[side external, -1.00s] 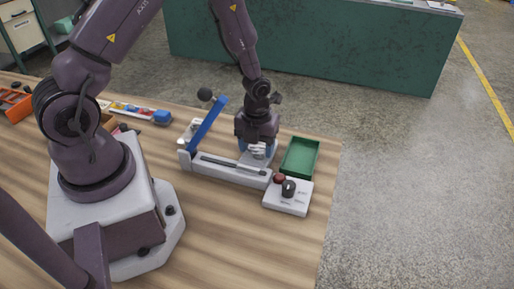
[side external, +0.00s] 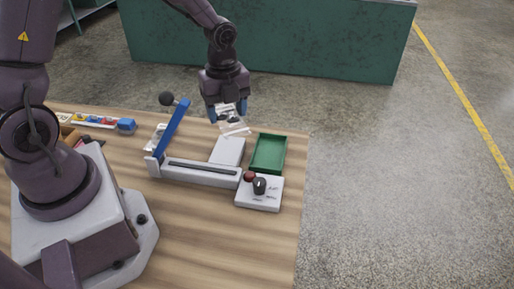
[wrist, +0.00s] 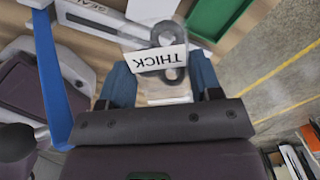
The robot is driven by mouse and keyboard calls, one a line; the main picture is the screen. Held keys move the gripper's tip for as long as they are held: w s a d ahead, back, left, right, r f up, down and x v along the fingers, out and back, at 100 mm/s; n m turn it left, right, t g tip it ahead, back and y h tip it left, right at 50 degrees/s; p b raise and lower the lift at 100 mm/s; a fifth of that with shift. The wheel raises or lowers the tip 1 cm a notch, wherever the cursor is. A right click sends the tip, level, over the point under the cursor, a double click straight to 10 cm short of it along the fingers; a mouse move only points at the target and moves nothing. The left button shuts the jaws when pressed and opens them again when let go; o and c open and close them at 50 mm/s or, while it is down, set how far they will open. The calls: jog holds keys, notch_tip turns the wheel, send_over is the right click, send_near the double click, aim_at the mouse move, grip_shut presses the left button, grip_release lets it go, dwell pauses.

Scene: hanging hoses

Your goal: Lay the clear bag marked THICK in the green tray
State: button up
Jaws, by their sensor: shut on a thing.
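My gripper (side external: 227,111) is shut on the clear bag (side external: 234,127) and holds it in the air above the sealer's pale platform. In the wrist view the bag's white label (wrist: 157,61) reads THICK, upside down, between my blue fingers (wrist: 162,82). Dark ring-shaped parts show inside the bag. The bag hangs below the fingertips. The green tray (side external: 269,153) sits on the table to the right of and below the bag. It looks empty, and its corner also shows in the wrist view (wrist: 216,16).
A sealer (side external: 200,173) with a raised blue lever (side external: 172,129) and black ball knob stands left of the tray. A control box (side external: 259,193) with a red button and black dial sits in front of the tray. The table's right edge is close beyond the tray.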

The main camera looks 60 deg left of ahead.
jog(key=n, duration=0.2)
jog(key=d+r+n, duration=0.1)
jog(key=n, duration=0.3)
jog(key=shift+w+d+r, duration=0.2)
jog(key=shift+w+d, duration=0.05)
jog(key=shift+w, duration=0.1)
jog(key=n, duration=0.3)
jog(key=d+n, duration=0.1)
jog(key=shift+w+r, duration=0.15)
jog(key=shift+r, duration=0.25)
jog(key=n, duration=0.2)
jog(key=r+n, duration=0.1)
jog(key=n, duration=0.1)
jog(key=d+n, duration=0.1)
jog(key=n, duration=0.1)
jog(key=shift+w+d+r, duration=0.1)
jog(key=shift+w+r, duration=0.05)
jog(key=shift+w, duration=0.05)
jog(key=n, duration=0.3)
jog(key=shift+d+r+n, duration=0.3)
jog(key=shift+d+r, duration=0.05)
jog(key=shift+f+n, duration=0.15)
jog(key=shift+n, duration=0.15)
notch_tip(320, 180, down, 3)
jog(key=w+m, duration=0.2)
jog(key=m, duration=2.5)
send_near(270, 150)
notch_tip(270, 150, down, 6)
jog(key=shift+r, duration=0.2)
